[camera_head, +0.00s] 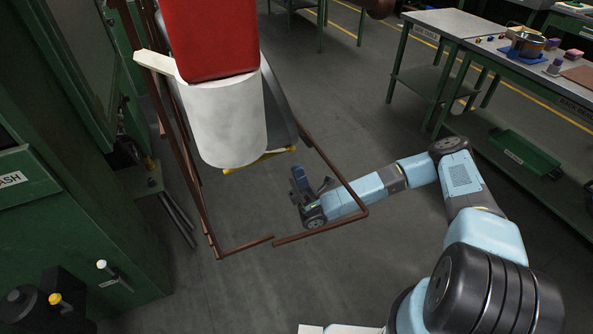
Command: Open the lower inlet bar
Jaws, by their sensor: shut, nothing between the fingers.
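Two rusty brown bars cross the near side of the frame around the hanging line. One bar (246,245) is short and runs from the left corner post. The other bar (340,222) is longer, runs right, then bends back toward the dark rail. Their ends lie close together with a small gap. I cannot tell for sure which is the lower inlet bar. My gripper (297,174) is shut and empty, on the far side of the longer bar in this view. My wrist lies close to that bar, and I cannot tell whether they touch.
A white cylinder (222,120) with a red block (210,40) hangs left of my gripper. A green machine (60,215) fills the left side. Steel-topped green tables (455,22) stand at the right. The grey floor between is open.

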